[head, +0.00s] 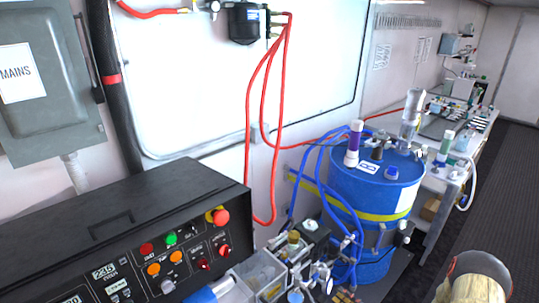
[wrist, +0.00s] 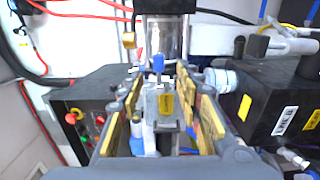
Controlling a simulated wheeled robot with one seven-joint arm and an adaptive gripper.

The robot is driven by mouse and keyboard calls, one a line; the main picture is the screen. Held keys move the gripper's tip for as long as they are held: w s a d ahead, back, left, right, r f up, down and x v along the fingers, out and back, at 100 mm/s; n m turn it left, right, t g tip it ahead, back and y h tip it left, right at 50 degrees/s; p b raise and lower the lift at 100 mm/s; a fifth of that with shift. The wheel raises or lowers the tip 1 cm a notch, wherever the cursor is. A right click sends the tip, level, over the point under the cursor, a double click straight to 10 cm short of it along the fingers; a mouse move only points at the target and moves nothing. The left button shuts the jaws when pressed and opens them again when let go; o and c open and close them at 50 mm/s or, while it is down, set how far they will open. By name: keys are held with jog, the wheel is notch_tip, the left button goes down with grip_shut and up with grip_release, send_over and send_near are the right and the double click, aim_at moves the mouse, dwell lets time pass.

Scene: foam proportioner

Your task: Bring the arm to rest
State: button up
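My gripper (wrist: 162,95) shows in the wrist view with its two padded fingers spread apart, one at the left and one at the right. The space between them shows a small grey part with a yellow label (wrist: 166,104) and a blue-handled valve (wrist: 158,64) beyond. Neither finger appears to close on these, though their distance from the fingertips is hard to judge. The gripper is not clearly seen in the head view.
A black control box (head: 112,232) with coloured buttons stands at the lower left. Beside it are clustered fittings and a blue drum (head: 372,179) with blue hoses. Red hoses (head: 248,140) hang from the wall. A cluttered bench (head: 458,172) stands behind; dark floor (head: 507,190) lies at right.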

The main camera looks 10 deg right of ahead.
jog(key=s+a+f+n+g+y, duration=0.25)
jog(key=s+a+n+g, duration=0.4)
jog(key=s+n, duration=0.35)
jog(key=s+a+r+n+g+h, duration=0.3)
jog(key=s+r+n+g, duration=0.55)
jog(key=n, duration=0.85)
jog(key=s+d+r+n+h+b, duration=0.1)
jog(key=s+r+n+h, duration=0.1)
jog(key=r+n+h, duration=0.35)
jog(key=s+d+r+n+h+b, duration=0.1)
jog(key=s+d+r+n+h, duration=0.15)
jog(key=r+n, duration=0.55)
jog(key=a+r+n+t+h, duration=0.1)
jog(key=a+r+n+t, duration=0.2)
jog(key=r, duration=0.3)
jog(key=s+a+r+n+t+h, duration=0.1)
jog(key=a+r+n+t, duration=0.2)
jog(key=r, duration=0.4)
jog(key=shift+a+r+b, duration=0.3)
jog(key=shift+a, duration=0.05)
